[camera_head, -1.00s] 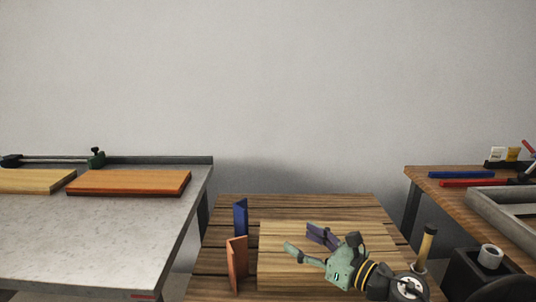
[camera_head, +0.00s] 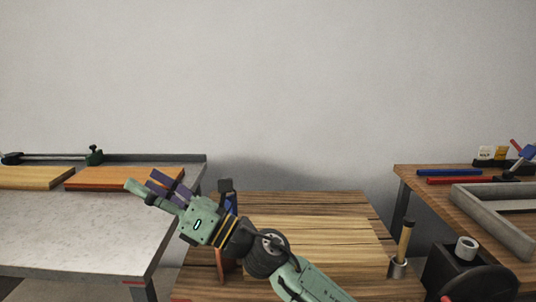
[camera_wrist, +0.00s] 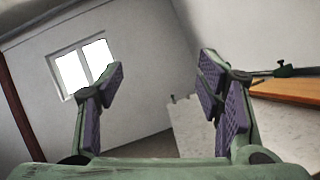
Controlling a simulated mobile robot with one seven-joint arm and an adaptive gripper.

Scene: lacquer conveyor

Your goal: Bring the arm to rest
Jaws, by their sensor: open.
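My gripper (camera_head: 158,188) is raised in the head view, in front of the gap between the left table and the middle wooden table. Its fingers point up and to the left. In the wrist view my gripper (camera_wrist: 160,85) is open, with nothing between its purple pads. My forearm crosses in front of the wooden table and hides part of it.
The grey left table (camera_head: 80,225) bears an orange-brown board (camera_head: 120,177) and a pale board (camera_head: 35,178). A light board (camera_head: 330,245) lies on the middle wooden table (camera_head: 300,202). A brush-like tool (camera_head: 405,240) stands at its right. The right table (camera_head: 430,200) holds blue and red bars and a grey frame (camera_head: 490,215).

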